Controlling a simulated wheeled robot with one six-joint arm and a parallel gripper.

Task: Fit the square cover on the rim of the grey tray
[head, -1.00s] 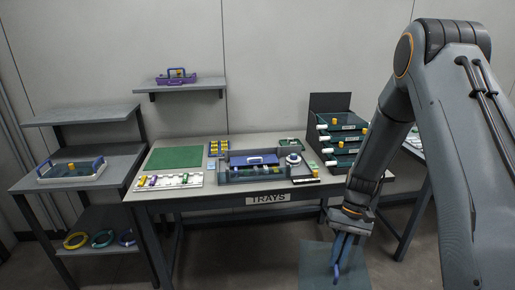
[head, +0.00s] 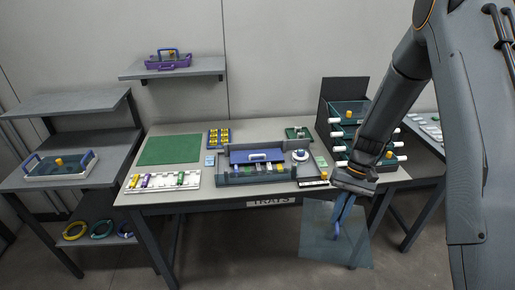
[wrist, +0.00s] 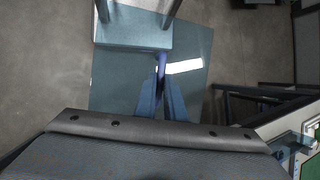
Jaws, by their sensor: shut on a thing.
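The square cover (head: 355,252) is a see-through blue-grey plate with a blue grip. It hangs in front of the bench at the lower right of the head view, over the floor. My gripper (head: 339,222) points down and is shut on the cover's grip. The wrist view shows the plate (wrist: 112,88) spread under my fingers (wrist: 162,95). The grey tray (head: 45,179) stands on the left side bench, with blue handles at its ends and a yellow object in it. It is far to the left of my gripper.
The main bench (head: 213,190) holds a green mat (head: 170,150), a white rack (head: 150,183) and a blue-grey fixture (head: 222,176). A tray rack (head: 342,100) stands behind my arm. A purple tray (head: 168,62) is on the wall shelf. Open floor lies in front.

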